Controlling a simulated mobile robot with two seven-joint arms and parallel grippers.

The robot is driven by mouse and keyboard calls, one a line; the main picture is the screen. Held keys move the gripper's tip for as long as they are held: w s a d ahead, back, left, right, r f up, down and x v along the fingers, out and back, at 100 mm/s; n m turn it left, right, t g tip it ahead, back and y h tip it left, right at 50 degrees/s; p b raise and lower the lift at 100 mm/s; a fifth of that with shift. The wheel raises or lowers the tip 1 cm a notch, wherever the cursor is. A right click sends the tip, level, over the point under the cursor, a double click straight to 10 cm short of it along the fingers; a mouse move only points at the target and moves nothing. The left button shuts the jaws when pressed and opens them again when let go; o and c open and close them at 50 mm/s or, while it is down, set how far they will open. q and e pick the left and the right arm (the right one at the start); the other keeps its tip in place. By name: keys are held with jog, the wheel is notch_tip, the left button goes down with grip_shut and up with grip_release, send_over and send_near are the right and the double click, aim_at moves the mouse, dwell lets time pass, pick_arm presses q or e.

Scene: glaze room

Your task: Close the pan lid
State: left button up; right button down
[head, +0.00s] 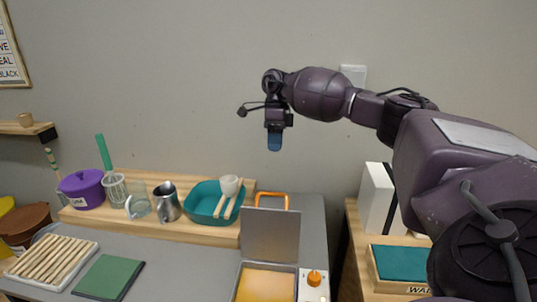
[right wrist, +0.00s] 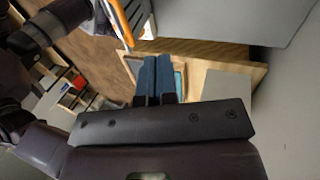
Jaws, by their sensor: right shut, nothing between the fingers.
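The pan (head: 238,293) sits at the front of the grey table, with a tan-orange inside. Its grey lid (head: 271,234) stands open, roughly upright, at the pan's back edge, with an orange handle (head: 286,195) along its top. My right gripper (head: 274,143) is shut and empty, pointing down in the air above the lid and apart from it. Its blue fingers are together in the right wrist view (right wrist: 158,72), where an orange bar (right wrist: 124,22), likely the handle, shows at upper left. My left gripper is not in view.
A white box with an orange knob (head: 314,279) adjoins the pan's right. A wooden riser (head: 150,222) behind holds a purple pot (head: 83,190), a metal pitcher (head: 167,203) and a teal basin (head: 204,199). A wooden bench at right holds a white box (head: 377,199).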

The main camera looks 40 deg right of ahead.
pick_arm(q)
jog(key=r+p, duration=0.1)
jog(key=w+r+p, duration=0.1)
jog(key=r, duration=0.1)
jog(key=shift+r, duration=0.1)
pick_arm(e)
jog(key=s+a+f, duration=0.4)
jog(key=a+f, duration=0.1)
jog(key=f, duration=0.3)
jog(key=shift+s+a, duration=0.3)
jog(key=shift+s, duration=0.1)
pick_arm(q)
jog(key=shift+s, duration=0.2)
